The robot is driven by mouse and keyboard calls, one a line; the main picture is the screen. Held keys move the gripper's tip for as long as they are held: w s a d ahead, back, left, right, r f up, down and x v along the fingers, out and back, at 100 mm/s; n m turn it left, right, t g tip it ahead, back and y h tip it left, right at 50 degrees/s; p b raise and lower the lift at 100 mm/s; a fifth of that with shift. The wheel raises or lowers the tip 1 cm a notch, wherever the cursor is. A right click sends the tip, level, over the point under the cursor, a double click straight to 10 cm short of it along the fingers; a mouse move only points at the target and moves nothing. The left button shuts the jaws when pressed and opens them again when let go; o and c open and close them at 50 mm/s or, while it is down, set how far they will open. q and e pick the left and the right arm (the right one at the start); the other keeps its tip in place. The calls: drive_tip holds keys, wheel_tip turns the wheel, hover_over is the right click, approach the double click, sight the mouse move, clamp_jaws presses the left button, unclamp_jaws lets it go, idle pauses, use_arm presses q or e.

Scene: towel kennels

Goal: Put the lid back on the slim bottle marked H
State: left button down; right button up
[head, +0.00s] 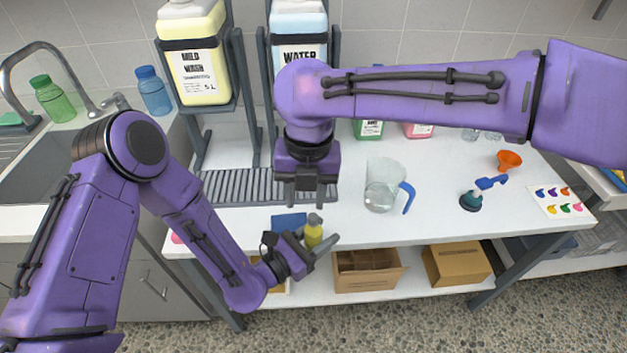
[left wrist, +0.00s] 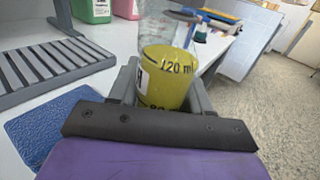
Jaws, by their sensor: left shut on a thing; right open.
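My left gripper (head: 318,246) is shut on a small yellow bottle (head: 313,233), near the table's front edge beside a blue mat (head: 289,222). In the left wrist view the bottle (left wrist: 167,78) stands between the fingers. It shows a "120 ml" mark and part of a white label with a dark letter, mostly hidden by a finger. I cannot tell from these views whether its top is open. My right gripper (head: 306,197) is open and empty, pointing down above the table just behind the bottle. I cannot make out a loose lid.
A clear jug (head: 383,187) with a blue handle stands right of my right gripper. A grey slatted rack (head: 235,187) lies behind the mat. An orange funnel (head: 509,159), a teal item (head: 471,201) and a colour card (head: 562,200) are farther right. Large wash (head: 193,60) and water (head: 299,25) containers stand behind.

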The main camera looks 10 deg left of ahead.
sight(313, 216)
drive_tip(key=n, duration=0.1)
drive_tip(key=w+n, duration=0.1)
drive_tip(key=n, duration=0.1)
drive_tip(key=d+r+n, duration=0.1)
drive_tip(key=n, duration=0.1)
drive_tip(key=shift+w+h, duration=0.3)
drive_tip(key=shift+w, duration=0.1)
drive_tip(key=shift+f, duration=0.1)
wheel_tip(313, 216, down, 8)
clamp_jaws()
